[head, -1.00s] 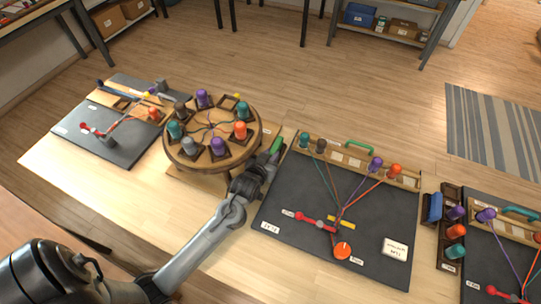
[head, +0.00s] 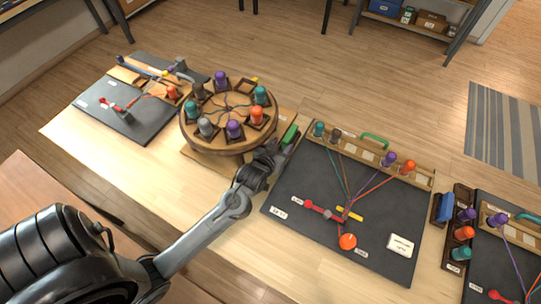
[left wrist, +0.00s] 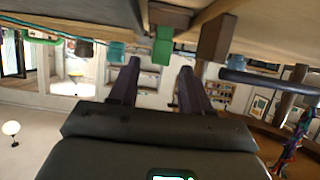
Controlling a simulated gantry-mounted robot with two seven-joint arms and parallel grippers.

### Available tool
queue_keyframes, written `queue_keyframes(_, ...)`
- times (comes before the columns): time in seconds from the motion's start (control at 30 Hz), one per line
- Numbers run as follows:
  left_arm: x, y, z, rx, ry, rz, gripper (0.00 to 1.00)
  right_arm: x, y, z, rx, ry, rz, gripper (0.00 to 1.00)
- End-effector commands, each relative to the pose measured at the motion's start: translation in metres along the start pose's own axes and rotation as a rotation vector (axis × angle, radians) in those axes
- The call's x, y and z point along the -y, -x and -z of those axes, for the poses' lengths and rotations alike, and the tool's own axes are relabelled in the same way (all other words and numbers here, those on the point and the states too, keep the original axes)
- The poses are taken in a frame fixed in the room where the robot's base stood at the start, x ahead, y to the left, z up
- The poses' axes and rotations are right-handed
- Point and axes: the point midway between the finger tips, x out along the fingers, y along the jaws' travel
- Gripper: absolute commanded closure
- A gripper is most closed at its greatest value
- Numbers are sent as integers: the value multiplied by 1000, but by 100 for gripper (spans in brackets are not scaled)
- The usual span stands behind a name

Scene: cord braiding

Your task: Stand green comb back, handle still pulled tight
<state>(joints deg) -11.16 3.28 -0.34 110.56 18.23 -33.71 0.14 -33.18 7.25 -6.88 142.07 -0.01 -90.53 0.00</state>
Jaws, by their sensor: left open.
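The green comb (head: 290,134) shows as a narrow green piece at the left back corner of the middle dark board (head: 300,185). In the left wrist view a green block (left wrist: 162,46), seemingly the comb, lies ahead between my fingers. My left gripper (head: 279,148) is open close to it, with a finger on either side of the block in the wrist view (left wrist: 160,78). I cannot tell whether they touch. The red handle (head: 322,210) lies on the board where the cords run together, and the cords look straight. My right gripper is out of view.
A wooden rail (head: 355,152) with bobbins and a green arch (head: 375,139) runs along the board's back. A round braiding stand (head: 228,144) with several bobbins is left of my gripper. An orange knob (head: 347,241) and white card (head: 400,246) sit on the board.

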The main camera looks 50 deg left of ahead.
Motion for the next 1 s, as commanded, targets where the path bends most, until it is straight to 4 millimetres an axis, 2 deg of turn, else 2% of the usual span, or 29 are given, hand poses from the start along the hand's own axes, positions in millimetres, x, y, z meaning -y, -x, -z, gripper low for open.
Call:
queue_keyframes(0.03,0,12,0,2,0,-1,52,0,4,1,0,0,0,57)
queue_keyframes(0.2,0,44,0,3,0,-1,52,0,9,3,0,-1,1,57)
queue_keyframes(0.4,-1,73,0,1,0,-1,52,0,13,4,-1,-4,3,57)
queue_keyframes(0.73,-2,90,-2,15,-3,-8,52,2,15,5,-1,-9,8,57)
queue_keyframes(0.87,-12,99,-12,92,-25,-55,52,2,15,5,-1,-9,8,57)
queue_keyframes(1.0,-32,127,-38,279,-88,-152,52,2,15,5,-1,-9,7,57)
